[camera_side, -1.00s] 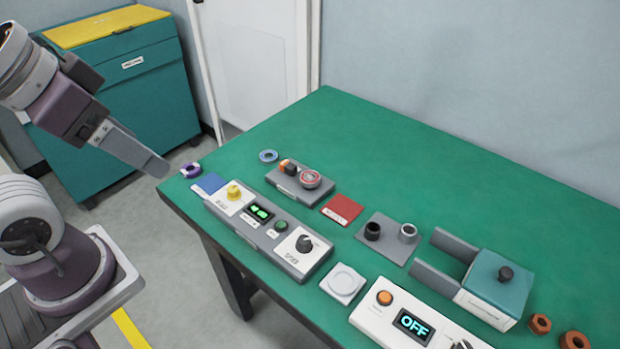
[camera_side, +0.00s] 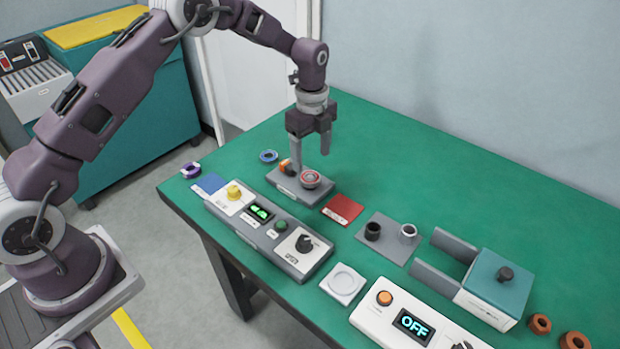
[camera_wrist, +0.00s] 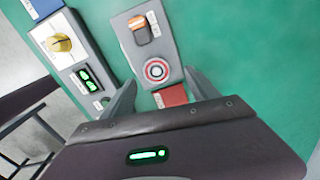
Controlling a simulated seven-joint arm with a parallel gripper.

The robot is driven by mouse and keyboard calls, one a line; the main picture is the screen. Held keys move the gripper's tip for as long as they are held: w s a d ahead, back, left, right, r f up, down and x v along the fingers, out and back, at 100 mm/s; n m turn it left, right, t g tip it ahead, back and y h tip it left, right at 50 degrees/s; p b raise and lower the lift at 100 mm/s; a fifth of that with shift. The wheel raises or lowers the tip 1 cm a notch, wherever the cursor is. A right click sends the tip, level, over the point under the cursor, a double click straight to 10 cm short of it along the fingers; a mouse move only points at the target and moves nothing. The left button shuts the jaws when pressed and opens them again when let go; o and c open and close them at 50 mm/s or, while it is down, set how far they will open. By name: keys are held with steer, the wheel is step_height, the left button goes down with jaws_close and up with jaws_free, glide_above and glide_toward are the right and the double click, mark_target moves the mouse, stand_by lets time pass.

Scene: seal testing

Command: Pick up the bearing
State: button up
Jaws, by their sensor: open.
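A small round ring with red and pale bands, which looks like the bearing (camera_side: 310,179), sits at the right end of a small grey fixture (camera_side: 284,184). In the wrist view the bearing (camera_wrist: 156,70) shows as concentric circles, a little beyond the line between my fingertips. My gripper (camera_side: 311,161) points down over the fixture, fingers apart with nothing between them. In the wrist view my gripper (camera_wrist: 158,84) has one finger to each side of the fixture's end. The exact height gap is hard to tell.
An orange-and-black switch (camera_side: 287,166) is on the same fixture. A red card (camera_side: 342,209) lies to its right, a grey control box (camera_side: 275,240) in front. The green table behind is clear.

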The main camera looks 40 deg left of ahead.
mark_target(310, 176)
steer(key=f, duration=0.5)
steer(key=shift+s+d+f, duration=0.1)
steer(key=shift+s, duration=0.25)
jaws_close()
step_height(310, 176, up, 13)
stand_by(0.7)
